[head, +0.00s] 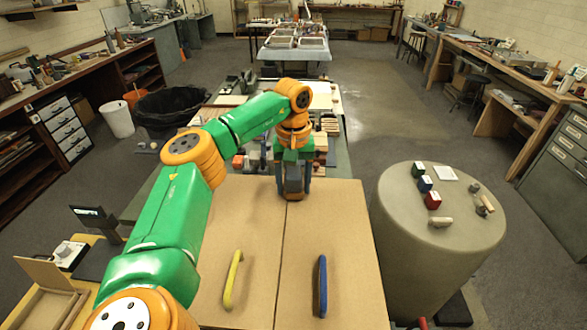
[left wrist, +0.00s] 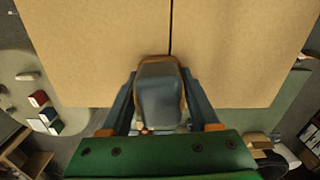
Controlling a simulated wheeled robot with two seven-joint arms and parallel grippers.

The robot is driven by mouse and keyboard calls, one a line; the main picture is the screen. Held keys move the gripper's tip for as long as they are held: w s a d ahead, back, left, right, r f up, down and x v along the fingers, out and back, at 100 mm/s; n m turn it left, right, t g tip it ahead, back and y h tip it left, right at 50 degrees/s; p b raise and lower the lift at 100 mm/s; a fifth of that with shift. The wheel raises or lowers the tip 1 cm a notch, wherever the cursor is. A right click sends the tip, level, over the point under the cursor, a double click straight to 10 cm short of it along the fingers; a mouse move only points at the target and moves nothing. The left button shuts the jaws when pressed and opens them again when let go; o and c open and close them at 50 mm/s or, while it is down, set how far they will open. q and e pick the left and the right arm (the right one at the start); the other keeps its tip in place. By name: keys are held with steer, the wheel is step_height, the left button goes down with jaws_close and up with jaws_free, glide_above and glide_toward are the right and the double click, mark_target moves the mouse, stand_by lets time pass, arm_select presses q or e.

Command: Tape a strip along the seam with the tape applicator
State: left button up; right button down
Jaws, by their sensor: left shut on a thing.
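Two tan panels lie side by side, the left panel (head: 245,215) and the right panel (head: 340,220), with a thin dark seam (head: 281,260) between them. My left gripper (head: 293,190) is over the far end of the seam, pointing down. It is shut on the grey tape applicator (head: 293,181). In the left wrist view the applicator (left wrist: 160,95) sits between the blue fingers, in line with the seam (left wrist: 171,28), at the panels' edge. I cannot tell whether it touches the surface. No tape strip shows on the visible seam. My right gripper is not in view.
A yellow handle (head: 232,279) lies on the left panel and a blue handle (head: 321,286) on the right, either side of the seam. A round grey stand (head: 432,255) with small blocks is at the right. Cluttered tables stand beyond the panels.

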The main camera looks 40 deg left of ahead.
arm_select(q)
steer(key=shift+f, duration=0.2)
steer(key=shift+s, duration=0.15)
